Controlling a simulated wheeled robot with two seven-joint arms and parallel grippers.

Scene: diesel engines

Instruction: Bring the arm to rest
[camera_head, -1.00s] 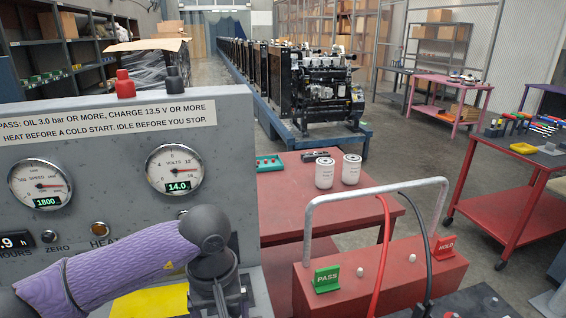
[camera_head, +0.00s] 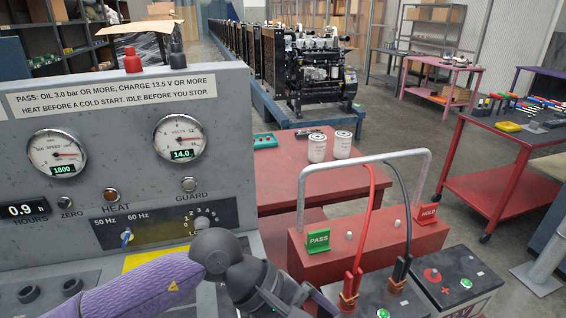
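My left arm (camera_head: 133,298) comes in from the lower left in a purple sleeve. Its dark joint (camera_head: 215,250) is in front of the lower right of the grey gauge panel (camera_head: 60,107). Dark links run from it down and right to the bottom edge, near the red and black leads. The end of the arm is cut off or unclear there, so I cannot tell whether its fingers are open or whether it holds anything. My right gripper is not in view.
A red box with a pipe handle (camera_head: 365,157), a green PASS flag (camera_head: 318,241) and a red HOLD flag (camera_head: 427,214) stands right of the arm. A battery (camera_head: 457,282) is at the lower right. Two white filters (camera_head: 317,148) stand on a red table (camera_head: 290,181). Engines stand behind.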

